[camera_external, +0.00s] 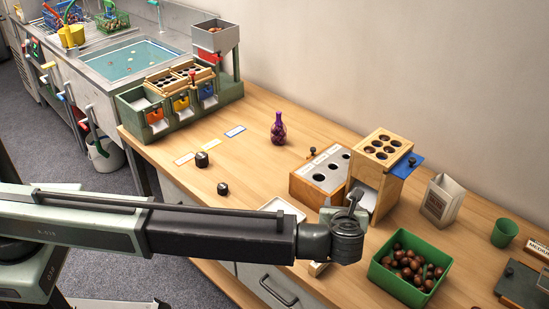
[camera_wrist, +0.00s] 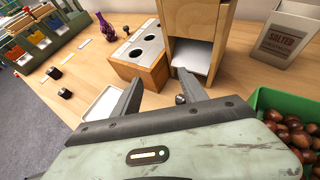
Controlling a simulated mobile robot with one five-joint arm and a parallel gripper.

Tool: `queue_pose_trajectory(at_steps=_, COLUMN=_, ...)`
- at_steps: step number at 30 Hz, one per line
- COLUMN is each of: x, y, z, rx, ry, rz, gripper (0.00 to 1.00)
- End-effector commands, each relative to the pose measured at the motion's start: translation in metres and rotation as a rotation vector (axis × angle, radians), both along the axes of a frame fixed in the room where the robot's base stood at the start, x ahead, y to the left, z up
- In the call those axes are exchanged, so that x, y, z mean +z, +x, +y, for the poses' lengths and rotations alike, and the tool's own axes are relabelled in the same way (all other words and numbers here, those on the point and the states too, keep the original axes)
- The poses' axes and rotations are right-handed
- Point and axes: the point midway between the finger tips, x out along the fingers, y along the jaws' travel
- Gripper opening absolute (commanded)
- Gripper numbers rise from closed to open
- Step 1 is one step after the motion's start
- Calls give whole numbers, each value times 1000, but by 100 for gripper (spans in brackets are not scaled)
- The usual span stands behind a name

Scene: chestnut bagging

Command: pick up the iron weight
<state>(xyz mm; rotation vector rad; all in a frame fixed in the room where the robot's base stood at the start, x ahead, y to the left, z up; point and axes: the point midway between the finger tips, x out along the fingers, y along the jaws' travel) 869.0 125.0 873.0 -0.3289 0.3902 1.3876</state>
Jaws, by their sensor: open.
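Two small black weights stand on the wooden table in the external view, a larger one (camera_external: 202,159) and a smaller one (camera_external: 222,188) nearer the front edge. Both look like dark iron. They also show at the left of the wrist view, the farther one (camera_wrist: 55,73) and the nearer one (camera_wrist: 65,94). My gripper (camera_wrist: 159,80) is open with nothing between its fingers. It points at the holed wooden block and dispenser, well to the right of both weights. In the external view my wrist hides most of the fingers.
A holed wooden block (camera_external: 318,172) and a wooden dispenser (camera_external: 378,178) stand ahead. A white tray (camera_wrist: 103,104) lies left of my gripper. A green chestnut bin (camera_external: 380,274) and paper bag (camera_external: 440,203) are at right. A purple bottle (camera_external: 279,130) stands behind. Table around the weights is clear.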

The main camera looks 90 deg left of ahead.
Motion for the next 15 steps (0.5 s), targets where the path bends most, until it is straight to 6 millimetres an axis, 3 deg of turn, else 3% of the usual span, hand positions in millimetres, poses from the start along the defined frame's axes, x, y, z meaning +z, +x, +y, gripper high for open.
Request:
queue_pose_trajectory(at_steps=1, x=-44, y=15, z=-8, rx=-10, ry=19, rz=-3, gripper=50)
queue_pose_trajectory(at_steps=4, x=-74, y=22, z=-23, rx=-26, ry=22, rz=-5, gripper=50)
queue_pose_trajectory(at_steps=8, x=-90, y=20, z=-32, rx=-37, ry=21, rz=-5, gripper=50)
queue_pose_trajectory(at_steps=15, x=-90, y=21, z=-34, rx=-40, ry=19, rz=-6, gripper=50)
